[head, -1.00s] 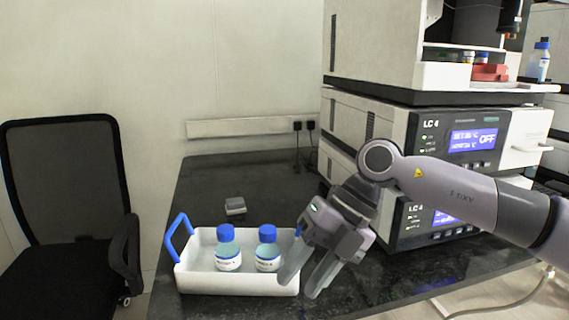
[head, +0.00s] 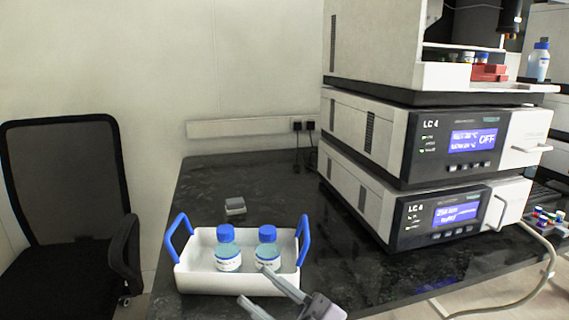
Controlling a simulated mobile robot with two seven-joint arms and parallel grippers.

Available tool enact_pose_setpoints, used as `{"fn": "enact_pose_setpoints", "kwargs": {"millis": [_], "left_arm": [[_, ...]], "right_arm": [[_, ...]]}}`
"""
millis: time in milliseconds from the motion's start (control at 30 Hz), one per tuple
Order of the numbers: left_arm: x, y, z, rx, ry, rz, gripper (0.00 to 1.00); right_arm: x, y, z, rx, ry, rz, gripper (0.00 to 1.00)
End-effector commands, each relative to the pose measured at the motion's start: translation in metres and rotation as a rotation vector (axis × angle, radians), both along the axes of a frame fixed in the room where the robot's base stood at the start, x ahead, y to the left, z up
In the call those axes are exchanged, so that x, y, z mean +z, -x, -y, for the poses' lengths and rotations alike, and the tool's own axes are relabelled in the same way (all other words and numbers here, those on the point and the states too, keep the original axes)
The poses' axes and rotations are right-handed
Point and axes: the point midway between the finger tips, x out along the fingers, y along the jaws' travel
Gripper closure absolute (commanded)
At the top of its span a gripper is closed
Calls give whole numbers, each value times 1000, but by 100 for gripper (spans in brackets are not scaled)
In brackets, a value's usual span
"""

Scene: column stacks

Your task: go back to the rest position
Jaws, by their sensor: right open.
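My right gripper (head: 264,289) shows at the bottom edge of the head view, with its fingers apart and nothing between them. Its fingertips are in front of the right part of the white tray (head: 236,283); I cannot tell whether they touch it. The tray has two blue handles and stands on the dark bench. Two blue-capped bottles, a left one (head: 227,249) and a right one (head: 267,250), stand upright in it. My left gripper is not in view.
A stack of LC instruments (head: 465,139) stands on the right of the black bench (head: 270,190). A small grey box (head: 235,206) lies behind the tray. A black chair (head: 65,190) stands at the left. A hose and small coloured items are at the far right.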

Motion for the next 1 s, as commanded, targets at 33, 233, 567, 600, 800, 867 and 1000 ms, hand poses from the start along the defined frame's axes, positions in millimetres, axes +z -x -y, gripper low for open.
{"fn": "enact_pose_setpoints", "kwargs": {"millis": [33,233,567,600,800,867,1000], "left_arm": [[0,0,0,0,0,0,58],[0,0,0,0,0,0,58],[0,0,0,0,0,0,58],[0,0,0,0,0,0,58],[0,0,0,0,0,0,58],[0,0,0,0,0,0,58],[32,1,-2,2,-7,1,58]], "right_arm": [[-15,-3,12,-60,-28,-82,58],[-82,-11,64,-297,-79,-394,58],[-219,45,157,-623,-35,-934,58],[-233,57,166,-652,-22,-992,58],[-291,121,206,-766,49,-1254,58],[-305,142,216,-792,73,-1329,58],[-272,142,219,-798,78,-1325,58]]}}
